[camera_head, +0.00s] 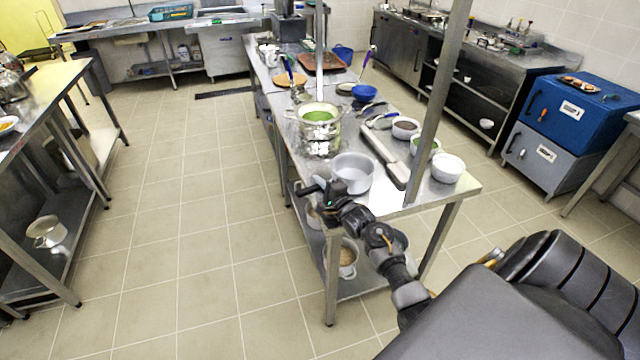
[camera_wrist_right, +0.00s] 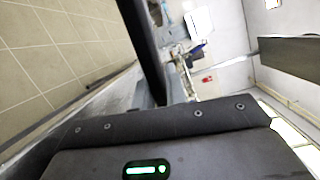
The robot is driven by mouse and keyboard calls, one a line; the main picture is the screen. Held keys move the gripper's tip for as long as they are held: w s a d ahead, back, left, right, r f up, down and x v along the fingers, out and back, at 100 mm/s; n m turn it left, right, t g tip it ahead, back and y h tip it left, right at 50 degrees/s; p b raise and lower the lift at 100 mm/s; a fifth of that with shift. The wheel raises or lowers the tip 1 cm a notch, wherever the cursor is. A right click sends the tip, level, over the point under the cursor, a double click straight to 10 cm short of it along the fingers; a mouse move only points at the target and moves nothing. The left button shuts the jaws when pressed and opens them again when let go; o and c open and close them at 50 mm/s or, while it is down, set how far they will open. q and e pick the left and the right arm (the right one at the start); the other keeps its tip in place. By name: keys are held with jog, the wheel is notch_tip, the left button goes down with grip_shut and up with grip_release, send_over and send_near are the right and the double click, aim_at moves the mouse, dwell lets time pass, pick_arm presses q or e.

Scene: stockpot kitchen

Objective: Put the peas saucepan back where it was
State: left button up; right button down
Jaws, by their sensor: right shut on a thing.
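A light grey metal saucepan (camera_head: 352,173) is at the near left part of the steel table (camera_head: 378,201), upright, and its inside looks empty. My right gripper (camera_head: 318,190) is at its left side, over the table's left edge, shut on its handle, which the gripper mostly hides. I cannot tell whether the pan's base touches the table. A shiny stockpot (camera_head: 320,138) with green contents stands just behind it. In the right wrist view a dark bar (camera_wrist_right: 148,50) runs up from the gripper body; the saucepan cannot be made out there. My left gripper is not in view.
A long grey tray-like object (camera_head: 384,152) lies right of the saucepan. Bowls stand along the right edge, including a white one (camera_head: 448,168) and a dark-filled one (camera_head: 405,128). A steel post (camera_head: 437,95) rises at the right. Pots sit on the lower shelf (camera_head: 372,285).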

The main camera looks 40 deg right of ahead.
jog(key=shift+f, duration=0.1)
jog(key=shift+f, duration=0.15)
jog(key=c, duration=1.4)
grip_release()
jog(key=shift+c, duration=0.2)
